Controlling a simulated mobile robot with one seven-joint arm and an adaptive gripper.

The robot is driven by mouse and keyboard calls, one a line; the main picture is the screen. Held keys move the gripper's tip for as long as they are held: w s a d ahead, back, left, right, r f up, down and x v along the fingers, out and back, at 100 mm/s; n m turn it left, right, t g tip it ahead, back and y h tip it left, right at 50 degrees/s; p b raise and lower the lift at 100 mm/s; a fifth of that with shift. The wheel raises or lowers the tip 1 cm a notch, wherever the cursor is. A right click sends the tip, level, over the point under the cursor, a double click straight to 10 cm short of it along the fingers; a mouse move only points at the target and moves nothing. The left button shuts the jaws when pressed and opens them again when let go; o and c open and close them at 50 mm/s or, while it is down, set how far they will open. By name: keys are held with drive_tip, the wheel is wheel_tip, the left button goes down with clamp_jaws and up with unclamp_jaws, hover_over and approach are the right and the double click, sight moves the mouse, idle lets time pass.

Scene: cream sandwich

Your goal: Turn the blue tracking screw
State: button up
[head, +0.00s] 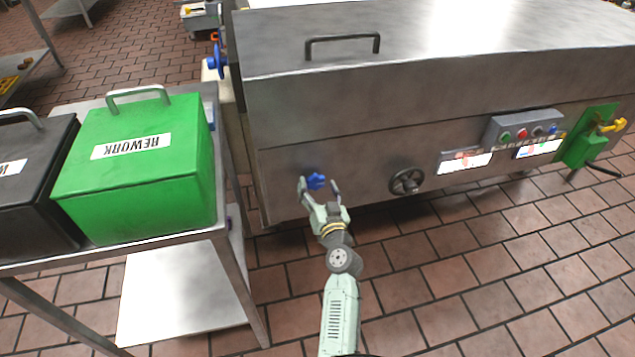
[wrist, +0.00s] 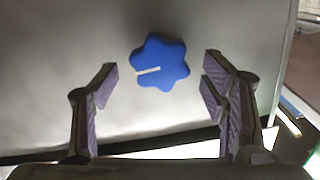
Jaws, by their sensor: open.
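The blue tracking screw (head: 316,181) is a lobed knob on the front face of the steel machine, near its lower left. In the wrist view the blue tracking screw (wrist: 160,62) shows a white line running from its middle toward the left. My gripper (head: 319,185) is open in front of the machine, with a finger to either side of the knob in the head view. In the wrist view my gripper (wrist: 158,82) has its fingers left and right of the knob, with clear gaps on both sides. The knob appears slightly above the middle between the fingertips.
A black handwheel (head: 406,182) sits to the right on the machine's face (head: 350,165). Further right is a button box (head: 525,128). On the left, a metal cart (head: 232,250) bears a green REWORK bin (head: 140,180) and a black bin (head: 35,190). Tiled floor is free at right.

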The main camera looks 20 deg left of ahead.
drive_tip(key=shift+w+a, duration=0.3)
drive_tip(key=shift+w, duration=0.05)
drive_tip(key=shift+c, duration=0.2)
drive_tip(key=c, duration=1.1)
